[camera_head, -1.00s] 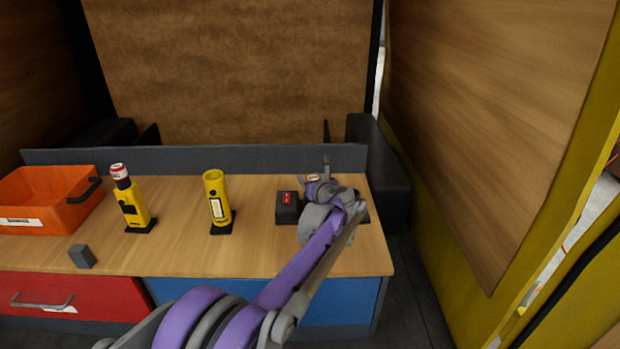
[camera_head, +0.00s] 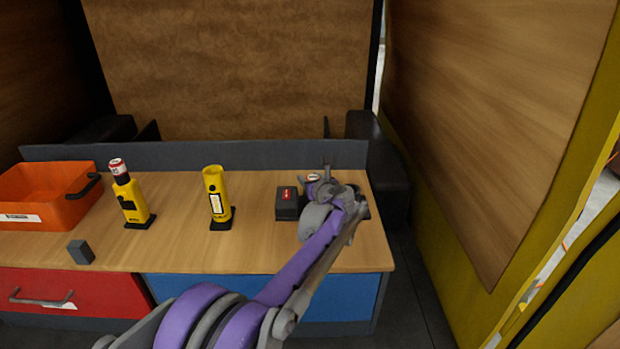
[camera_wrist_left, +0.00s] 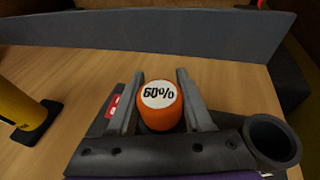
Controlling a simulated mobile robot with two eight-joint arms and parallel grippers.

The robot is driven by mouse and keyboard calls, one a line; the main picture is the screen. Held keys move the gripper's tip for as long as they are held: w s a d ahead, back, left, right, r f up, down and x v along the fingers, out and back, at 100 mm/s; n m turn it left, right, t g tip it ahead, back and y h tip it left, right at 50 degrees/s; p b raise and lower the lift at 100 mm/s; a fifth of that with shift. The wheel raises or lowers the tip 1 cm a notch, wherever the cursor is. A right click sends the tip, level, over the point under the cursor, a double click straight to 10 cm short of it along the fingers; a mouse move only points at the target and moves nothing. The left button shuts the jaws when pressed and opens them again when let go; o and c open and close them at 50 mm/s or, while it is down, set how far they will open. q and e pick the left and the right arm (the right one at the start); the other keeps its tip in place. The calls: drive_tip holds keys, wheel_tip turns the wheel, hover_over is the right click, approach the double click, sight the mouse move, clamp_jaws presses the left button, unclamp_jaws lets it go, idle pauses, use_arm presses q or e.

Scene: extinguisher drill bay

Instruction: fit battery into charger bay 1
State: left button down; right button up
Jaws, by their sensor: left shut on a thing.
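The battery (camera_wrist_left: 158,112) is an orange cylinder with a white top marked 60%. It stands between the fingers of my left gripper (camera_wrist_left: 160,105), which is shut on it. The head view shows this gripper (camera_head: 322,184) over the charger's right part. The charger (camera_head: 288,210) is a dark block with a red label, at the right of the bench. An empty round bay (camera_wrist_left: 272,142) shows to the right of the gripper in the wrist view. The battery's lower end is hidden, so I cannot tell how deep it sits. My right gripper is not in view.
Two yellow devices, a left one (camera_head: 130,203) with a red and white top and another (camera_head: 217,197), stand left of the charger. An orange bin (camera_head: 45,195) and a grey block (camera_head: 81,252) are further left. A low grey panel (camera_head: 200,158) borders the bench's back.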

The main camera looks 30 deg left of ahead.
use_arm(q)
drive_tip(key=shift+f, duration=0.4)
drive_tip(key=shift+c, duration=1.2)
unclamp_jaws()
drive_tip(key=v, duration=1)
drive_tip(key=shift+s+d+b, duration=0.25)
drive_tip(key=shift+s+b, duration=0.05)
drive_tip(key=shift+b, duration=0.1)
drive_tip(key=shift+r, duration=0.15)
